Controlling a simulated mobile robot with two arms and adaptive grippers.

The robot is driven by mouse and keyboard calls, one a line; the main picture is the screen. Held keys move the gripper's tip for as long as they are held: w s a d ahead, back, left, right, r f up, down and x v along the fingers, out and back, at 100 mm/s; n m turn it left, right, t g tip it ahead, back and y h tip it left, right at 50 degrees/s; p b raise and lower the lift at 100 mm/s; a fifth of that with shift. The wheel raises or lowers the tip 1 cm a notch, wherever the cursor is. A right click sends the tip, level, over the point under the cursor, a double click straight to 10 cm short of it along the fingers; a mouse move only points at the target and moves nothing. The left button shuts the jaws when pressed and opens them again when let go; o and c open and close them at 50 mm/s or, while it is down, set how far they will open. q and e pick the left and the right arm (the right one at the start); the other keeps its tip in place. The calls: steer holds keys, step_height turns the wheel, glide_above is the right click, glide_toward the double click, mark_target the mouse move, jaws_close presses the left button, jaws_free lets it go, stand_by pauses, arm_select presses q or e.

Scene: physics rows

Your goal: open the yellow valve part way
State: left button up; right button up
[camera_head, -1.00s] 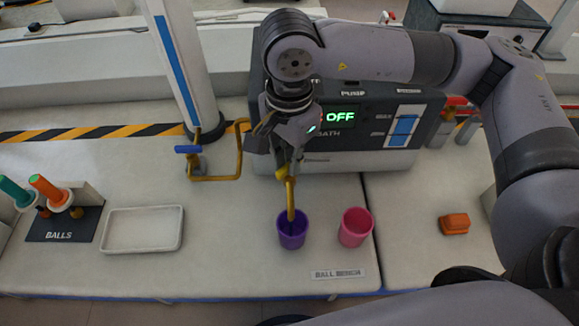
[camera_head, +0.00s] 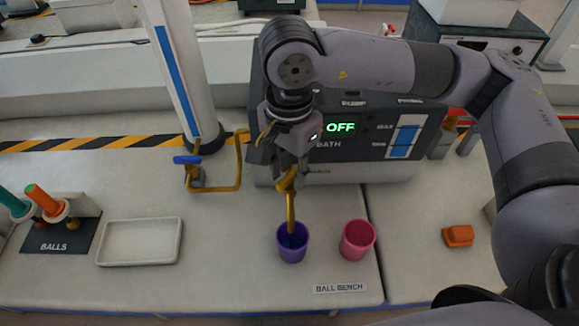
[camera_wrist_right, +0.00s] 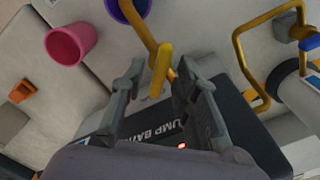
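The yellow valve handle (camera_head: 286,181) is a short bar on a yellow pipe (camera_head: 291,210) that runs down to a purple cup (camera_head: 292,248). In the right wrist view the yellow handle (camera_wrist_right: 161,70) lies between the two fingers of my right gripper (camera_wrist_right: 160,64), with a gap on each side. The right gripper is open around the handle; I cannot tell whether either finger touches it. In the head view the right gripper (camera_head: 288,168) is above the handle and partly hides it. My left gripper is not in view.
A blue-handled valve (camera_head: 187,160) on another yellow pipe stands to the left. The dark pump bath box (camera_head: 350,150), showing OFF, is just behind the gripper. A pink cup (camera_head: 358,240), an orange block (camera_head: 458,236) and a white tray (camera_head: 138,260) stand on the bench.

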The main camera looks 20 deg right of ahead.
mark_target(289, 174)
step_height(289, 174, up, 12)
stand_by(0.7)
